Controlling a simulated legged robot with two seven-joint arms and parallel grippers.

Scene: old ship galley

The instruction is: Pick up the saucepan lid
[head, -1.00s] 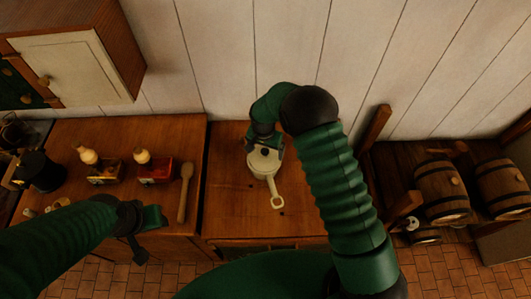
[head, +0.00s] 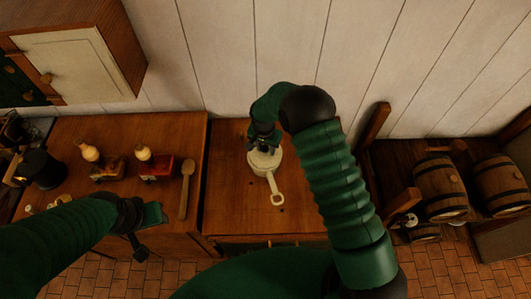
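A cream saucepan (head: 257,169) stands on the wooden counter in the middle of the head view, its handle pointing down and to the right. The pale saucepan lid (head: 266,158) sits on top of the pan, or very close to it; I cannot tell if there is a gap. My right gripper (head: 263,149) comes from above and behind. Its fingers are drawn together at the lid's knob, which they mostly hide. My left gripper (head: 148,231) is in front of the left counter, apart from everything, with its fingers spread and empty.
A wooden spoon (head: 186,190), a red box (head: 158,169) and a brown box (head: 106,168) with bottles lie on the left counter. A dark pot (head: 42,170) is farther left. The counter (head: 235,208) around the pan is clear.

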